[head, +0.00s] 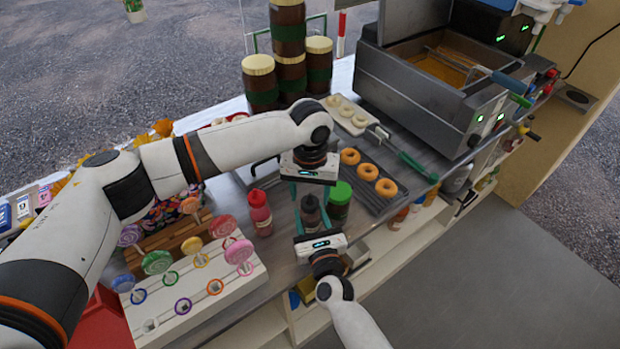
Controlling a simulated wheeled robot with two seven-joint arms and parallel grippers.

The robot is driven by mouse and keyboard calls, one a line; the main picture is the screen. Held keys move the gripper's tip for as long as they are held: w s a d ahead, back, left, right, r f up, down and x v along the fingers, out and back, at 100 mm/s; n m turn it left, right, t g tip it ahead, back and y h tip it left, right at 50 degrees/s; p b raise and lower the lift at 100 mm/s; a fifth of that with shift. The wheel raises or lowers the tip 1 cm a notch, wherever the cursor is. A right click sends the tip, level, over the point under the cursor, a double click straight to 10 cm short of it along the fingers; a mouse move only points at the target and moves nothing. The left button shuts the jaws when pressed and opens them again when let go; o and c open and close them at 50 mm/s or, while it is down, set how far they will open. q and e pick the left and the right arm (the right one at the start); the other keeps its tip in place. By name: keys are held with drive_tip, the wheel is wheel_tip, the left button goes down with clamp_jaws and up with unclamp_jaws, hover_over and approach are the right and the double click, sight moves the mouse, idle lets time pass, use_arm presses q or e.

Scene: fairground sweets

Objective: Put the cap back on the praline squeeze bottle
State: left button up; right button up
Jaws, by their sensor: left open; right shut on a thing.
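A dark brown squeeze bottle (310,214), which looks like the praline one, stands upright on the metal counter between a red bottle (259,213) and a green-capped bottle (340,196). My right gripper (314,224) reaches in from the front and is shut on the dark bottle. My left gripper (309,194) is open just above and behind the bottle's top, its fingers pointing down. The bottle's top is dark and partly covered by my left gripper. I cannot tell whether a cap is on it, and I cannot make out a loose cap.
A lollipop stand (205,280) is at the left. A rack with doughnuts (368,172) lies right of the bottles, with a fryer (440,75) behind it. Stacked brown jars (290,70) stand at the back. The counter's front edge is close to my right gripper.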

use_arm(q)
drive_tip(key=shift+f, duration=1.1)
drive_tip(key=c, duration=1)
drive_tip(key=m, duration=0.6)
drive_tip(key=shift+m, duration=0.4)
drive_tip(key=shift+c, duration=0.2)
drive_tip(key=m, duration=0.8)
drive_tip(key=shift+m, duration=0.3)
drive_tip(key=o, duration=1.2)
drive_tip(key=shift+c, duration=0.2)
